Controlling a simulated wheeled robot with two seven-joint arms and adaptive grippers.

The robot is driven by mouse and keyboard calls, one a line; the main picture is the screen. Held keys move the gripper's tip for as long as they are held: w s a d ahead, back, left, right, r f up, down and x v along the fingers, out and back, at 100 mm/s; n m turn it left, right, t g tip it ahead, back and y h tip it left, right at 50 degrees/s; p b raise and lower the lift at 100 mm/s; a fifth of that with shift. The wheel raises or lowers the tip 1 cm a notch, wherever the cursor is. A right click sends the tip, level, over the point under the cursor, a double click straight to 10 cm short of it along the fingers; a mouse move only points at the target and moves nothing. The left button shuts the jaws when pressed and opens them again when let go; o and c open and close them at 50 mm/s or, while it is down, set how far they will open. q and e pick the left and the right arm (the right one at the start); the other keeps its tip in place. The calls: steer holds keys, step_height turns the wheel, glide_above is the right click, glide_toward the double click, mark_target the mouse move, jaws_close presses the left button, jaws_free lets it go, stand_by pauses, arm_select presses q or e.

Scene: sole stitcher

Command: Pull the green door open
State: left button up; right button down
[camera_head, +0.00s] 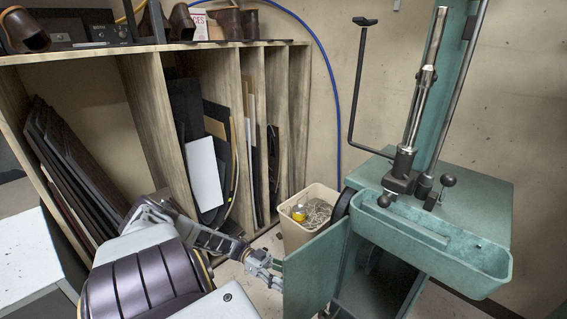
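The green door (312,272) is on the front of the teal stitcher machine (470,190), low in the middle of the view. It stands swung out from the cabinet, and the dark interior (378,285) shows to its right. My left gripper (273,274) is at the door's outer left edge, close to it or touching it. The fingers are small and partly lost against the door edge, so I cannot tell whether they are open, shut or holding the edge. My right gripper is not in view.
A beige bin (305,228) with scraps and a yellow item stands behind the door. A wooden shelf (150,110) with upright dark sheets fills the left. A teal trough (430,240) juts out above the cabinet opening. A white table (30,255) is at the far left.

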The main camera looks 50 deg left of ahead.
arm_select(q)
steer(key=shift+s, duration=0.15)
steer(key=v, duration=1.2)
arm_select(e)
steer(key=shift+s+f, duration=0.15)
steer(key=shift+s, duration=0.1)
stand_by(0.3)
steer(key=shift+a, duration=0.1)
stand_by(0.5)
